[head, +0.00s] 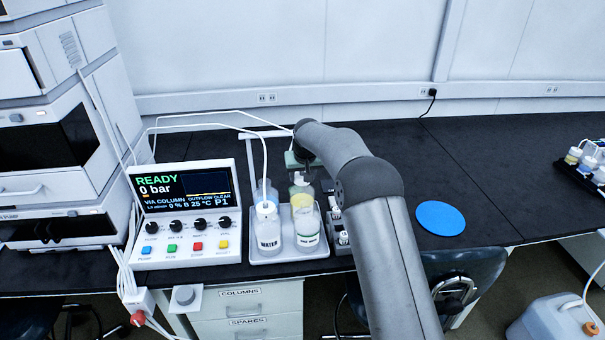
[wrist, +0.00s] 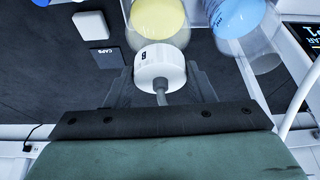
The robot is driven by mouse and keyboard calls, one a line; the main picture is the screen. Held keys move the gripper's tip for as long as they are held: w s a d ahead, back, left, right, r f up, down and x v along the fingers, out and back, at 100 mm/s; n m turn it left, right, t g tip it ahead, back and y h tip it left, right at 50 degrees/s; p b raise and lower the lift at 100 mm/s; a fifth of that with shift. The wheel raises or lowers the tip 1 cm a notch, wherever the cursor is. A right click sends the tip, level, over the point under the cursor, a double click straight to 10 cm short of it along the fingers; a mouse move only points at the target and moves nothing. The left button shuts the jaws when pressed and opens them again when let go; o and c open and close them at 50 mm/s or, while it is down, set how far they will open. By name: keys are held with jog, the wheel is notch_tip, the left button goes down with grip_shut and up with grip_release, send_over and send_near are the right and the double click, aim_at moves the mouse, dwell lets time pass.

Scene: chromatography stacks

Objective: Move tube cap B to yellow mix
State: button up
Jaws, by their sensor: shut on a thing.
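In the head view the white cap (head: 300,182) hangs above and behind the yellow mix bottle (head: 306,228), beneath my gripper (head: 299,164). My gripper is shut on the cap. The bottle is clear with a white label and a yellow top. A round yellow top (wrist: 157,18) shows just beyond the cap in the wrist view; whether they touch is not clear.
A control box (head: 186,215) stands further left. A block marked CAPS (wrist: 104,57) shows in the wrist view. The bench near the blue disc (head: 440,218) is clear.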

jog(key=shift+f, duration=0.25)
jog(key=shift+f+b, duration=0.3)
dwell(0.4)
jog(key=o, duration=1.5)
jog(key=shift+c, duration=0.2)
jog(key=shift+r, duration=0.1)
jog(key=shift+r+p, duration=2.1)
jog(key=shift+r, duration=1.35)
